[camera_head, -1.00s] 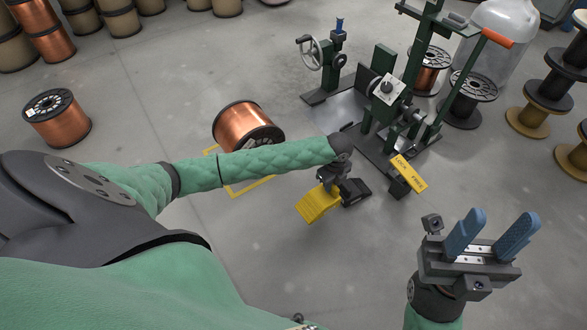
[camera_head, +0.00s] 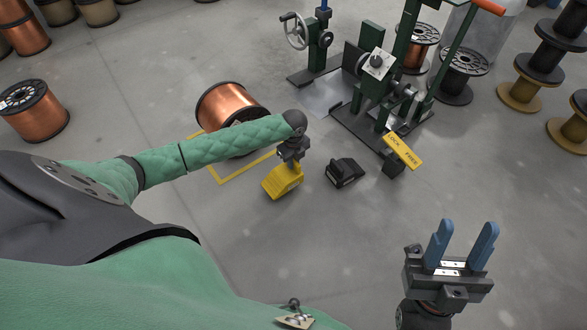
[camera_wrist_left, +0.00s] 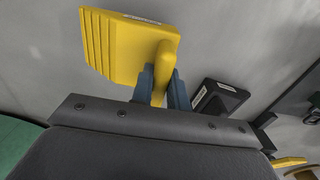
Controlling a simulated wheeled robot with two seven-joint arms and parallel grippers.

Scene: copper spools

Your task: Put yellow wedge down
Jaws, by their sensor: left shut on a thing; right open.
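The yellow wedge (camera_head: 283,181) is a ribbed block with a raised handle, at the end of my left arm in the head view. My left gripper (camera_head: 291,163) is shut on the wedge's handle. In the left wrist view the blue fingers (camera_wrist_left: 164,88) pinch the handle, and the wedge (camera_wrist_left: 121,45) extends to the left of them. I cannot tell whether the wedge touches the floor. My right gripper (camera_head: 461,246) is open and empty at the lower right, with its two blue fingers apart.
A black wedge (camera_head: 344,171) lies on the floor right of the yellow one. A copper spool (camera_head: 228,106) sits by a yellow floor outline (camera_head: 218,172). A green machine (camera_head: 365,115) with a yellow lever plate (camera_head: 403,151) stands behind. Clear floor lies in front.

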